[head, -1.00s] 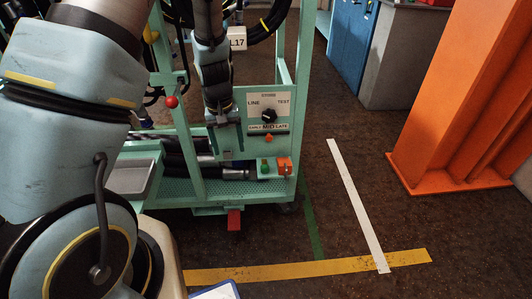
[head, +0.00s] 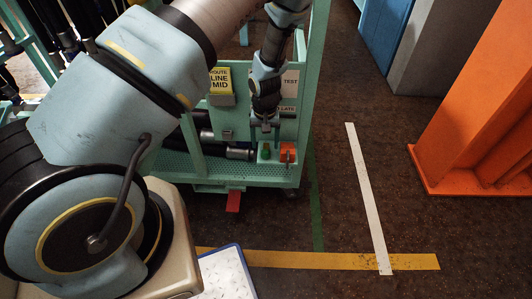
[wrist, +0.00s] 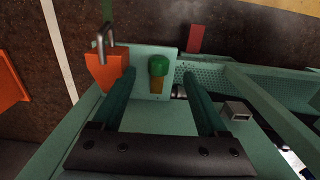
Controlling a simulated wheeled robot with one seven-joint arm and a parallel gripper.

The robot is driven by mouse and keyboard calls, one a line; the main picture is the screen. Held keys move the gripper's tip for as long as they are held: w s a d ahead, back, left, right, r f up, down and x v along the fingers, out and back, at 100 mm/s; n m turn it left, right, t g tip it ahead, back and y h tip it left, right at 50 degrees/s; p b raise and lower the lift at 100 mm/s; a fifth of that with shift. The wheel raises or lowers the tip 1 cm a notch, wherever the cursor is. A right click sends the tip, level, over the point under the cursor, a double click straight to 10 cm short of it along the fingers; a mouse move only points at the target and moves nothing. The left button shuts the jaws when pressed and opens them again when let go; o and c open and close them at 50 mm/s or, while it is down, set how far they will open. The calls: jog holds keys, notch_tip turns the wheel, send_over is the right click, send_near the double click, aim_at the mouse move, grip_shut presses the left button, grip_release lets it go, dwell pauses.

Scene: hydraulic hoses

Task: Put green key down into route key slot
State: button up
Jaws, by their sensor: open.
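The green key (head: 265,151) sits on a small pale green plate at the right end of the cart's lower deck. In the wrist view its round green cap (wrist: 158,66) tops a brass-coloured body. My gripper (head: 265,132) is open just above the key and points down. In the wrist view the two fingers (wrist: 159,78) lie on either side of the key, and I see no contact. I cannot make out the route key slot for certain.
An orange block (head: 287,152), with a metal shackle in the wrist view (wrist: 107,66), stands close beside the key. A yellow route sign (head: 220,79) and cart posts stand near my arm. Black hoses lie on the deck. A large orange structure (head: 475,110) stands right across clear floor.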

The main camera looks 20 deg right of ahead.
aim_at(266, 153)
jog(key=shift+d+f+p, duration=0.1)
jog(key=shift+f+p, duration=0.25)
jog(key=shift+f, duration=2.25)
grip_shut()
